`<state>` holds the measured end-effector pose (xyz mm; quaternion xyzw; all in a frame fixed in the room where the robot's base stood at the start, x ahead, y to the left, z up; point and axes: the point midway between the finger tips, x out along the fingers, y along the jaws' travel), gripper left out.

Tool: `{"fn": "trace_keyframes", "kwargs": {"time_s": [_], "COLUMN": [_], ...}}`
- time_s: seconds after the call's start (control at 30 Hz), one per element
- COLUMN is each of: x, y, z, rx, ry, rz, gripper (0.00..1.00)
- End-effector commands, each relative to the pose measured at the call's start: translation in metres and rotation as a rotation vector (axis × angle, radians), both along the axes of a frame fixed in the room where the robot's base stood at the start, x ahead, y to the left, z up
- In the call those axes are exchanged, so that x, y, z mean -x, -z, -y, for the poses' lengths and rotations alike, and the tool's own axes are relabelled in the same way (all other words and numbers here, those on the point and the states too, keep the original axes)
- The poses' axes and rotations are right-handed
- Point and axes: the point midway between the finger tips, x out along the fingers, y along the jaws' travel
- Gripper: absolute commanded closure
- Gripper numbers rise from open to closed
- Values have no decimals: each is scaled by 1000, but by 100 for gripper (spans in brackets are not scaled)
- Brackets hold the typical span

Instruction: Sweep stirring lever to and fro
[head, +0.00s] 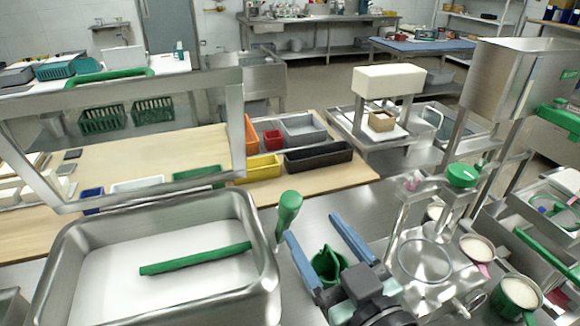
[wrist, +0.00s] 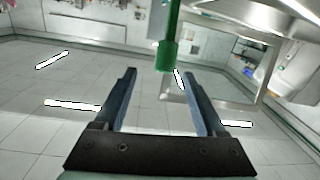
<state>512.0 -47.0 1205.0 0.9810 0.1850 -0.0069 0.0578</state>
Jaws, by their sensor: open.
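A green knobbed handle (head: 288,208), which looks like the stirring lever, stands nearly upright by the right rim of the steel basin (head: 262,215). A green bar (head: 195,258) lies slantwise across the basin's white contents; I cannot tell whether it joins the handle. The handle is just beyond the left fingertip in the head view. In the wrist view a green shaft (wrist: 168,50) hangs into the picture from the top, ahead of my gripper (wrist: 159,72), in line with the gap.
A steel frame (head: 130,190) spans behind the basin. A glass-and-metal mill stand (head: 425,255) is right of my gripper, with bowls of pale material (head: 478,248) beyond it. A green cup (head: 328,265) shows between my fingers. Bins (head: 318,157) stand on the bench behind.

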Motion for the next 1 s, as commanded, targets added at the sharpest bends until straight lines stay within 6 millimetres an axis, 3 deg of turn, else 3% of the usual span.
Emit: {"fn": "trace_keyframes", "kwargs": {"time_s": [0.17,0.33,0.47,0.8,1.0], "x": [23,22,6,-59,-82], "y": [1,0,-1,-3,0], "z": [4,1,-8,-39,-50], "rx": [-46,-56,-57,-56,-55], "ry": [-67,-85,-88,-87,-85], "rz": [4,13,13,14,15], "gripper": [27,27,27,27,27]}}
